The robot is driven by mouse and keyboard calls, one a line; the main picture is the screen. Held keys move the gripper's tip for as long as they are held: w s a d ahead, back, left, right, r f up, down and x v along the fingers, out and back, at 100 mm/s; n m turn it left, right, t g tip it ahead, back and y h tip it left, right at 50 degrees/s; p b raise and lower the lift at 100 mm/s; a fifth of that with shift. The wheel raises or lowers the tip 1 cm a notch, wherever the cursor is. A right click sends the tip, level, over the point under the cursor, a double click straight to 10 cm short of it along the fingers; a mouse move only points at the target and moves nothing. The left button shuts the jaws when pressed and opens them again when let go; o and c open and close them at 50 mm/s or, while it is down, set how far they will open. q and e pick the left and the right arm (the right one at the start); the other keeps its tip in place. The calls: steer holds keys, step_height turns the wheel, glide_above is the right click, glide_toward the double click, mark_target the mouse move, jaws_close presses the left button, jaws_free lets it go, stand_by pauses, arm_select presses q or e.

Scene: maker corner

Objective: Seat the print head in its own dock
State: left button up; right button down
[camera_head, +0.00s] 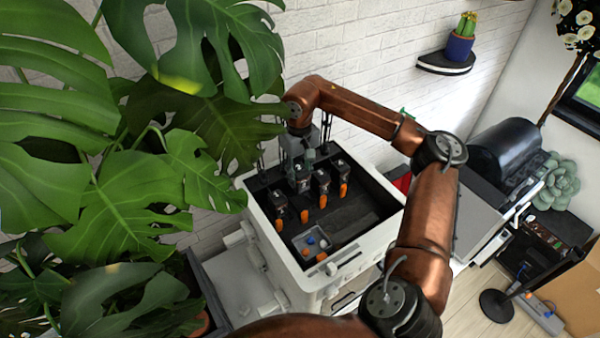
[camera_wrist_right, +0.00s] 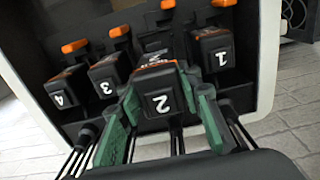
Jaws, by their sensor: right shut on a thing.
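My right gripper (camera_head: 303,158) is shut on a black print head (camera_wrist_right: 162,98) marked 2, held between its green fingers (camera_wrist_right: 160,112) in the wrist view. The held print head is over the row of docks inside the white printer (camera_head: 377,245). A dark block (camera_wrist_right: 160,52) with an orange lever (camera_wrist_right: 168,5) is right behind it. Whether the two touch I cannot tell. My left gripper is not in view.
Large plant leaves (camera_head: 125,190) crowd the left side. A white brick wall (camera_head: 345,45) is behind. The printer's dark floor is partly bare at the right.

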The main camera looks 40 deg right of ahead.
steer(key=shift+f+b, duration=0.35)
steer(key=shift+f, duration=0.35)
steer(key=shift+f+b, duration=0.9)
steer(key=shift+f, duration=0.8)
steer(key=shift+s+f+b, duration=0.1)
steer(key=shift+f+b, duration=0.75)
steer(key=shift+f, duration=0.15)
stand_by(0.4)
steer(key=c, duration=1.3)
jaws_free()
step_height(320, 180, up, 12)
